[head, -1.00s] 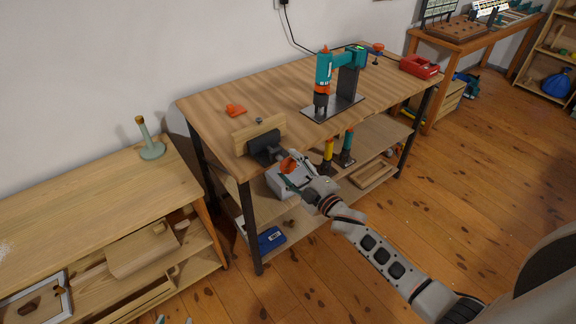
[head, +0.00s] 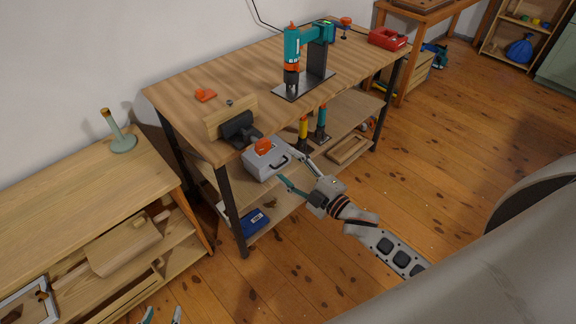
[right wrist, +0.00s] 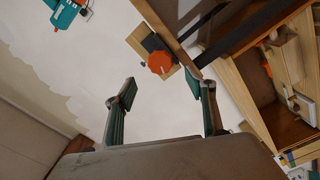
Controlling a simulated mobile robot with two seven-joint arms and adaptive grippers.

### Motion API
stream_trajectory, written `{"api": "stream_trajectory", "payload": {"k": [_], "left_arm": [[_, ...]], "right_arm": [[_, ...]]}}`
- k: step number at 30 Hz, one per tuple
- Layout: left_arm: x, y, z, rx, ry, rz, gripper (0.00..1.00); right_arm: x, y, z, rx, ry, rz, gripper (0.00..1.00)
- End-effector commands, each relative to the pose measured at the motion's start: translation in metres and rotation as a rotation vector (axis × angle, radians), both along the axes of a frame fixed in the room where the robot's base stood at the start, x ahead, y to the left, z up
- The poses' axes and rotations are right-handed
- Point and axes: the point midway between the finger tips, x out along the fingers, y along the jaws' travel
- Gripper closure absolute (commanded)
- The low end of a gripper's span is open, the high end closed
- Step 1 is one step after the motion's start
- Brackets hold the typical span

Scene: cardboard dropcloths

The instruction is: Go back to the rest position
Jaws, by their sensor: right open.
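My right gripper (head: 294,170) is open and empty in front of the workbench, below its top edge. In the right wrist view its two fingers (right wrist: 162,84) are spread with nothing between them. The bench vise (head: 238,129) with its orange knob (head: 263,145) is beyond the fingertips and apart from them. The knob also shows in the right wrist view (right wrist: 160,63). My left gripper (head: 161,316) shows only as two separated fingertips at the bottom edge of the head view; the rest is out of frame.
The workbench top (head: 190,75) carries a teal drill press (head: 293,58) and a red box (head: 388,39). A grey case (head: 262,165) and a blue box (head: 254,223) are on lower shelves. A low wooden bench (head: 60,190) stands left. The floor (head: 440,130) to the right is clear.

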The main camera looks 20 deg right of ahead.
Motion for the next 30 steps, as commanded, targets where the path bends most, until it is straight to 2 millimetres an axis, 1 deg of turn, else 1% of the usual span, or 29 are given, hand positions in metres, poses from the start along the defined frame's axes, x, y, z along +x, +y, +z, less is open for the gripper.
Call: {"api": "stream_trajectory", "payload": {"k": [8,11,14,15,17,18,21,22,24,25,27,30], "left_arm": [[0.0,0.0,0.0,-0.001,0.0,0.001,0.6],[0.0,0.0,0.0,-0.001,-0.001,0.0,0.6],[0.0,0.0,0.0,-0.001,-0.001,0.0,0.6],[0.001,0.0,0.0,-0.001,-0.001,0.0,0.6],[0.001,0.0,0.0,-0.001,-0.001,0.0,0.6],[0.001,0.0,0.0,-0.001,-0.001,0.0,0.6],[0.0,0.0,0.0,-0.001,-0.001,0.0,0.6],[0.0,0.0,0.0,-0.001,-0.001,0.0,0.6],[0.0,0.0,0.0,-0.001,-0.001,0.0,0.6],[0.0,0.0,0.0,-0.001,-0.001,0.0,0.6],[0.0,0.0,0.0,-0.001,-0.001,0.0,0.6],[0.0,0.0,0.0,0.0,0.0,0.0,0.6]], "right_arm": [[-0.002,0.001,-0.002,0.007,0.009,-0.002,0.45],[-0.018,0.004,-0.018,0.065,0.075,-0.025,0.45],[-0.052,0.009,-0.049,0.195,0.216,-0.08,0.45],[-0.07,0.012,-0.064,0.26,0.287,-0.11,0.45],[-0.099,0.016,-0.084,0.358,0.395,-0.159,0.45],[-0.118,0.019,-0.096,0.418,0.463,-0.191,0.45],[-0.162,0.026,-0.12,0.549,0.611,-0.269,0.45],[-0.173,0.028,-0.125,0.581,0.646,-0.289,0.45],[-0.193,0.032,-0.135,0.642,0.713,-0.328,0.45],[-0.2,0.033,-0.137,0.66,0.736,-0.341,0.45],[-0.211,0.035,-0.142,0.691,0.77,-0.362,0.45],[-0.216,0.036,-0.144,0.707,0.786,-0.372,0.45]]}}
